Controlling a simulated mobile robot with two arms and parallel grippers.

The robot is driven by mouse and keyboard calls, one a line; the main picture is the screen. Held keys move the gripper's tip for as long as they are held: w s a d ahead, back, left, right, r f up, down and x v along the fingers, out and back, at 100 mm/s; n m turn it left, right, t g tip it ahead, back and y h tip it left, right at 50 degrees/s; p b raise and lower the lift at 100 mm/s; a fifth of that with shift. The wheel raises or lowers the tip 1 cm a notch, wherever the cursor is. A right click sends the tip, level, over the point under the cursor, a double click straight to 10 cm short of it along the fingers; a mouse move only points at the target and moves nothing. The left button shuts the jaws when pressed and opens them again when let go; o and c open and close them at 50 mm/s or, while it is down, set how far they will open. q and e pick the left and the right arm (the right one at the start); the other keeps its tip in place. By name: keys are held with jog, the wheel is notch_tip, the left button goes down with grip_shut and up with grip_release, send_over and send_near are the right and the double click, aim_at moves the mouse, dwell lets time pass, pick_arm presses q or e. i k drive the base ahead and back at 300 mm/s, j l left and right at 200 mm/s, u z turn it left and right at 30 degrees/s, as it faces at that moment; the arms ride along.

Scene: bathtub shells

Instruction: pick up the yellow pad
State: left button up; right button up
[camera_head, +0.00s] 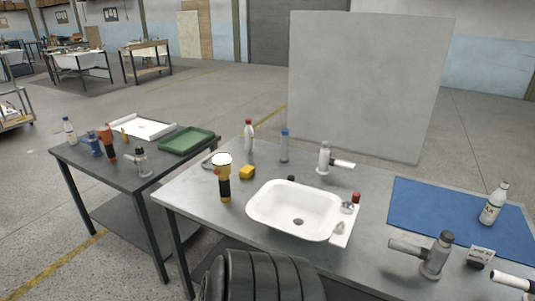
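The yellow pad (247,172) is a small yellow block with a darker side. It lies flat on the left part of the grey table (370,225), behind and left of a white basin-shaped shell (262,208). Neither of my grippers is in view, and nothing holds the pad.
A red-capped bottle (249,138) and a blue-capped bottle (284,147) stand behind the pad. A grey tool (324,157) stands farther right. A blue mat (445,218) covers the right back. A side table holds a green tray (187,141). A grey panel (365,80) stands behind.

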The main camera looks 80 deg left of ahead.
aim_at(246, 172)
jog(key=u, duration=2.85)
jog(key=j+z, duration=0.1)
jog(key=z, duration=0.7)
jog(key=j+z, duration=0.5)
jog(key=j, duration=0.15)
jog(key=k+j+z, duration=0.15)
jog(key=j+z, duration=0.3)
jog(key=j, duration=0.15)
